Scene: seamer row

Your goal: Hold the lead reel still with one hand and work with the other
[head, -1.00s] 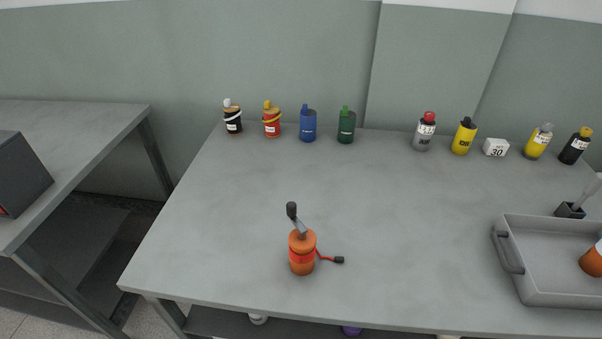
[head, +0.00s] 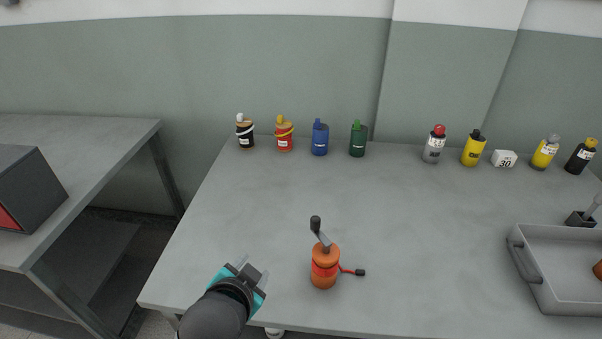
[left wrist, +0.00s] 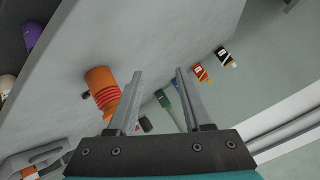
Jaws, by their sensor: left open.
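The orange lead reel (head: 325,266) stands upright near the front edge of the table, with a dark crank handle on top and a red lead with a black end lying out to its right. My left gripper (head: 254,269) is open and empty, to the left of the reel and apart from it. In the left wrist view the reel (left wrist: 101,82) shows left of the open fingers (left wrist: 159,75), with red turns of lead around it. My right gripper is not in view.
A row of bottles and spools, including a blue one (head: 320,139) and a green one (head: 358,140), stands along the back. A grey tray (head: 533,290) is at the right, a dark box (head: 40,190) on the left table. The table's middle is clear.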

